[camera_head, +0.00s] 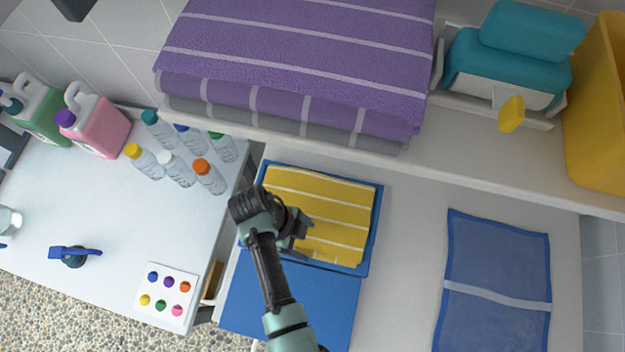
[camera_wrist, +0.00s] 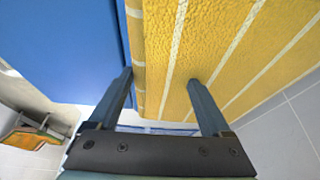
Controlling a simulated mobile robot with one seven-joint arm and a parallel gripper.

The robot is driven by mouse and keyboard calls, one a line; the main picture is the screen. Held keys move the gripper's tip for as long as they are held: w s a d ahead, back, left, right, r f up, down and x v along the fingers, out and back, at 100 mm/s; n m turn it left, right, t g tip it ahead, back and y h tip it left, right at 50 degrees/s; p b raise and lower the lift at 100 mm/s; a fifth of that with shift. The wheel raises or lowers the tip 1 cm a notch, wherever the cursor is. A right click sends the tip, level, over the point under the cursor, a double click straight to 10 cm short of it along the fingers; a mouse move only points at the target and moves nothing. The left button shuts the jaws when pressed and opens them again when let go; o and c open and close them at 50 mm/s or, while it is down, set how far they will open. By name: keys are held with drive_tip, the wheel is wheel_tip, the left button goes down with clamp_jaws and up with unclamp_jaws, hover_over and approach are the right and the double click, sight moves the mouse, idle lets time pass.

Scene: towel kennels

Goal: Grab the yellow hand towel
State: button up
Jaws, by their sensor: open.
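The yellow hand towel (camera_head: 338,208) with white stripes lies folded flat inside a blue border on the shelf, below the purple towels. It fills the upper right of the wrist view (camera_wrist: 225,45). My gripper (camera_head: 298,232) is at the towel's lower left side in the head view and covers part of it. In the wrist view its two fingers (camera_wrist: 160,80) are apart with nothing clamped between them. The towel's folded edge shows between the fingers; the left finger is over blue and the right finger over yellow. I cannot tell whether they touch the towel.
A blue panel (camera_head: 290,300) lies in front of the towel. Purple towels (camera_head: 300,50) are stacked on a higher shelf behind. A blue mesh pouch (camera_head: 495,265) lies to the right. Bottles (camera_head: 175,168) stand on the left table. The surface between towel and pouch is clear.

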clamp_jaws()
idle(0.4)
drive_tip(key=shift+r, duration=0.1)
